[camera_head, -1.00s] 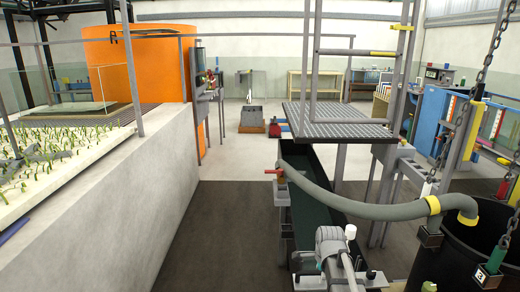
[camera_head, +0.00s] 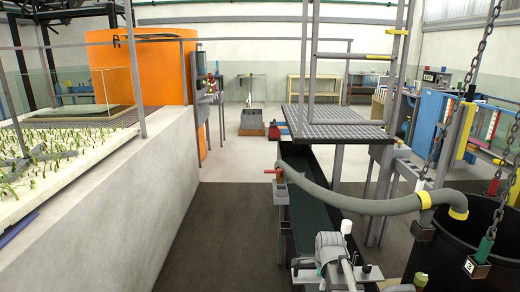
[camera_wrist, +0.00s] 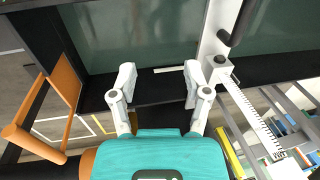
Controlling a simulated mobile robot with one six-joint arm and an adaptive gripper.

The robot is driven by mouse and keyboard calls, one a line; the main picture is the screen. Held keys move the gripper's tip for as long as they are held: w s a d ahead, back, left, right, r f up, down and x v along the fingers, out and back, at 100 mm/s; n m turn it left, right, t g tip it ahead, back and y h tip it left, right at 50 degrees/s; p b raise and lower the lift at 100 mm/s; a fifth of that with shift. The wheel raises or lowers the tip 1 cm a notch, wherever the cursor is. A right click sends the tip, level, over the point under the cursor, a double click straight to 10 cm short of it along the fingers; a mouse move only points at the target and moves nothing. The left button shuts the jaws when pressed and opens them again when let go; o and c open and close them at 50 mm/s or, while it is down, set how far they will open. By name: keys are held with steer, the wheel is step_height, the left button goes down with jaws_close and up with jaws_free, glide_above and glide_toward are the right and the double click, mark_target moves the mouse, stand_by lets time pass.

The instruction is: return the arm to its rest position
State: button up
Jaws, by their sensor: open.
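My gripper (camera_wrist: 158,88) shows in the wrist view with its two pale fingers spread wide apart and nothing between them. Beyond the fingertips lie a dark edge and a dark green glassy panel (camera_wrist: 140,30). In the head view, part of my grey arm shows at the bottom centre, over the near end of the long dark channel (camera_head: 312,212). The fingers cannot be made out in that view.
A grey hose (camera_head: 360,205) arches right to a black bin (camera_head: 440,262) beside hanging chains. A raised grating platform (camera_head: 335,125) stands ahead. A concrete wall (camera_head: 150,190) runs along the left. In the wrist view, an orange frame (camera_wrist: 32,135) is left and a white scale (camera_wrist: 247,112) right.

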steer(key=s+a+f+n+b, duration=0.1)
steer(key=s+f+n+b, duration=0.2)
steer(key=s+n, duration=0.1)
steer(key=s+a+f+n+g+b, duration=0.1)
steer(key=s+f+n+b, duration=0.2)
steer(key=n, duration=0.4)
steer(key=s+a+f+n+g+b, duration=0.1)
steer(key=s+f+n+b, duration=0.2)
steer(key=s+f+n, duration=0.1)
steer(key=shift+s+n, duration=0.6)
steer(key=shift+n, duration=0.5)
steer(key=shift+s+r, duration=0.1)
steer(key=shift+r, duration=0.1)
step_height(320, 180, up, 22)
steer(key=p, duration=2.1)
steer(key=shift+p, duration=0.4)
